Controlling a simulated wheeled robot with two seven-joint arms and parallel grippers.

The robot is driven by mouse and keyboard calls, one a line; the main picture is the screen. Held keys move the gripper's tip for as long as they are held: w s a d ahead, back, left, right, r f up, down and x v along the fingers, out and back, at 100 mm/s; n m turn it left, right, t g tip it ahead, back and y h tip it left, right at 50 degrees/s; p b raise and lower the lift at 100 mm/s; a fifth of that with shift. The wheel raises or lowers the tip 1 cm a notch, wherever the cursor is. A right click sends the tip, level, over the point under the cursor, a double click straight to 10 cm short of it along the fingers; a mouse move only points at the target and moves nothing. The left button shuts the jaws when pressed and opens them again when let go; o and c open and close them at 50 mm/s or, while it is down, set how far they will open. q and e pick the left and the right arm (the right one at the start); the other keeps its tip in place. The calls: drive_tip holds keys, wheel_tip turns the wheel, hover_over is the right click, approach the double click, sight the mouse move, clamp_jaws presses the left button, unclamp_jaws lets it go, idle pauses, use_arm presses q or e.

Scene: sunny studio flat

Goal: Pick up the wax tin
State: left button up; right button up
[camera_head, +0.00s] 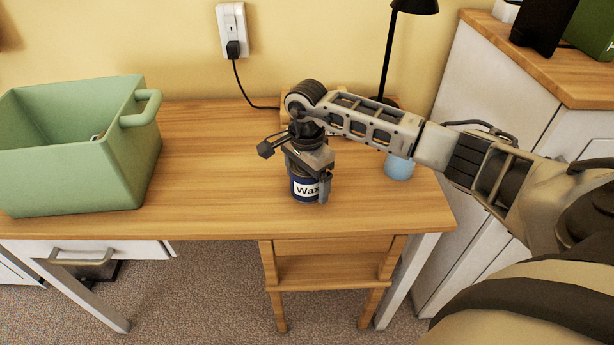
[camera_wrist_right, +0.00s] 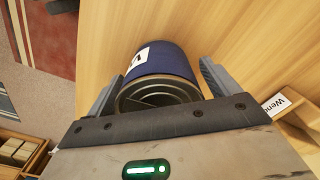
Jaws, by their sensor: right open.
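The wax tin (camera_head: 303,188) is a dark blue can with a white "Wax" label. It stands upright on the wooden desk (camera_head: 222,190), near its front edge. My right gripper (camera_head: 308,172) is over the tin from above and hides its top. In the right wrist view, the tin (camera_wrist_right: 160,62) lies between the two open fingers (camera_wrist_right: 158,80), its ringed metal lid facing the palm. I cannot tell whether a finger touches it. My left gripper is in neither view.
A green crate (camera_head: 70,163) stands on the desk's left. A light blue cup (camera_head: 399,168) is right of the tin, partly behind my right arm. A black lamp (camera_head: 388,50) stands at the back. A wooden item with a white label (camera_wrist_right: 275,104) shows beside the gripper.

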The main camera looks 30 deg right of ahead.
drive_tip(key=c, duration=1.3)
drive_tip(key=shift+r, duration=0.1)
drive_tip(key=shift+c, duration=0.6)
drive_tip(key=shift+w+r, duration=0.1)
drive_tip(key=shift+r, duration=0.05)
